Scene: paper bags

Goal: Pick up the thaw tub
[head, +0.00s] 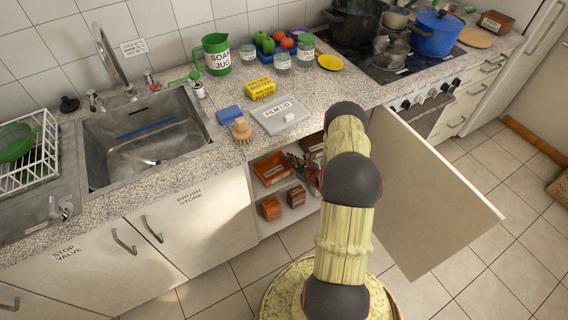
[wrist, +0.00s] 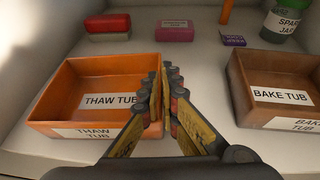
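The thaw tub (wrist: 70,86) is an open orange box with white THAW TUB labels, at the left of the wrist view. In the head view the thaw tub (head: 266,179) stands on the upper shelf of the open cabinet under the counter. My gripper (wrist: 164,88) is at the tub's right wall, its fingers close together with the wall between them. The tub looks empty and level. The fingers hide part of that wall.
The brown bake tub (wrist: 238,87) stands to the right with a gap. Behind are a red box (wrist: 107,23), a pink box (wrist: 174,31), a small purple box (wrist: 233,40) and a jar (wrist: 283,20). The open cabinet door (head: 425,195) is right of my arm.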

